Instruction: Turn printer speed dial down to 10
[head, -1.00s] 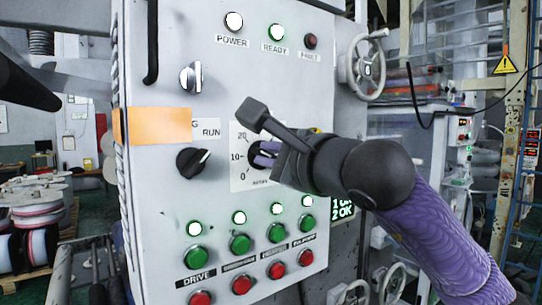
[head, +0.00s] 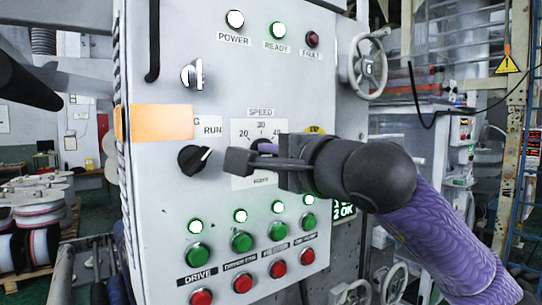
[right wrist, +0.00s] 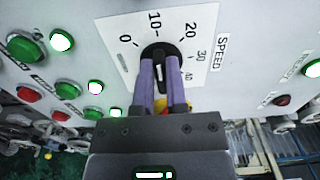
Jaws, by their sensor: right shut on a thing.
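The speed dial (right wrist: 156,48) is a dark round knob on a white scale plate (right wrist: 112,50) marked 0, 10, 20, 30 and 40. In the head view the plate (head: 241,128) sits mid-panel, with the dial and lower numbers largely hidden behind my gripper. My right gripper (right wrist: 159,66) has its two purple fingers shut on the dial, one on each side of its grip bar. In the head view the right gripper (head: 263,147) reaches the panel from the right. The dial's exact reading is unclear. My left gripper is not in view.
A black RUN selector (head: 194,160) is left of the dial, close to my wrist's dark protruding part. Green buttons (head: 241,242) and red buttons (head: 242,283) line the panel below. A handwheel (head: 368,65) is at the upper right. An orange label (head: 153,123) is at left.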

